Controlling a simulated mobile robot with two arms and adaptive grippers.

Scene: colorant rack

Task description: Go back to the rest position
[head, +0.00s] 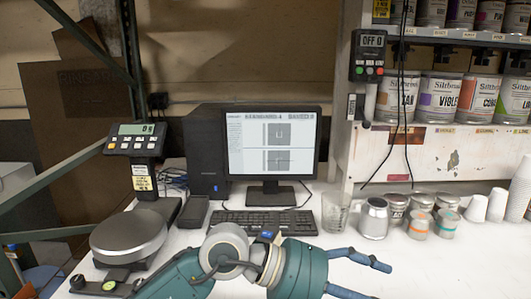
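My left arm comes in from the bottom left, teal and grey. Its gripper (376,281) points right, above the white counter at the bottom centre. Its two blue fingers are apart with nothing between them. The lower finger is partly cut off by the bottom edge. My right gripper is not in view.
A scale (130,234) stands left on the counter (440,278). A monitor (272,142), keyboard (262,222) and black computer (206,150) stand behind the arm. A glass beaker (335,214), metal cans (374,219) and white cups (498,205) stand right, below the paint rack (440,150).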

